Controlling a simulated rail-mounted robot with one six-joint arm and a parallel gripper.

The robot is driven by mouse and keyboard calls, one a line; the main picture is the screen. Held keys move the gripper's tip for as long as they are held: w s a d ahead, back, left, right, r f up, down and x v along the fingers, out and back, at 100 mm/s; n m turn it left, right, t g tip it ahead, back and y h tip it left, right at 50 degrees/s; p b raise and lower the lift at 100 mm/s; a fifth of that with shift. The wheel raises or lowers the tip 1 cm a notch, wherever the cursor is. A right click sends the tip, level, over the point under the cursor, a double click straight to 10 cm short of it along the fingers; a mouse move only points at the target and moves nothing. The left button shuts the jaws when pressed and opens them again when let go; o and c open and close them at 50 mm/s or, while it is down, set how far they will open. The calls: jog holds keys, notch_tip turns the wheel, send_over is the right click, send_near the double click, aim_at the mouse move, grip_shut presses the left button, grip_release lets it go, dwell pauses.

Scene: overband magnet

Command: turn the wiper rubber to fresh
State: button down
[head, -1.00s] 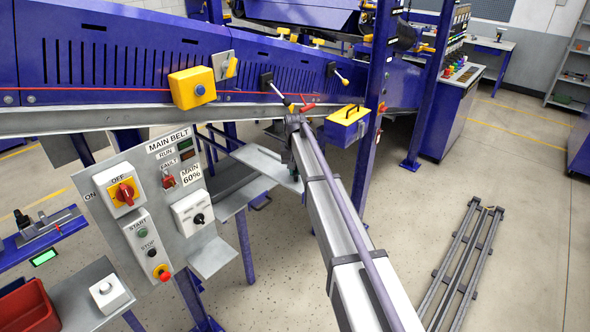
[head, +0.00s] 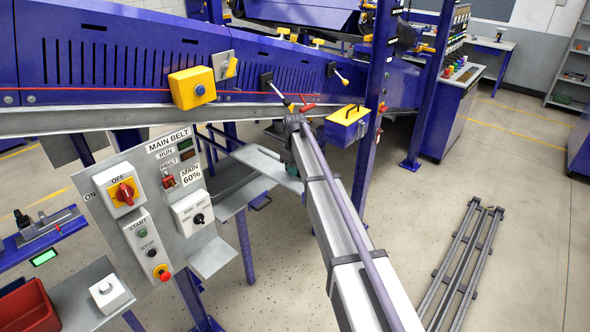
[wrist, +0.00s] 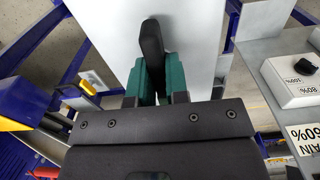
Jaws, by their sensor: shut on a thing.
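In the wrist view my gripper (wrist: 152,84) has its green fingers closed on a black, rounded, upright piece (wrist: 151,42). This piece looks like the wiper rubber, but I cannot tell which face of it shows. It stands out beyond the fingertips, in front of a pale grey plate (wrist: 196,18). I cannot tell whether it touches the plate. In the head view my gripper is mostly hidden by my own arm, so the held piece is not clear there.
A pale grey shelf (head: 262,160) lies beside my arm, under the blue conveyor frame (head: 120,55). The main belt panel (head: 150,190) stands to the left. A yellow-topped box (head: 347,116) hangs by a blue post. Grey rails (head: 455,262) lie on open floor at right.

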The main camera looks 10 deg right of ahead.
dwell(0.3)
jog(key=c, duration=1.1)
grip_release()
jog(key=shift+r, duration=0.1)
notch_tip(320, 180, up, 11)
jog(key=p, duration=1.1)
jog(key=shift+f, duration=0.2)
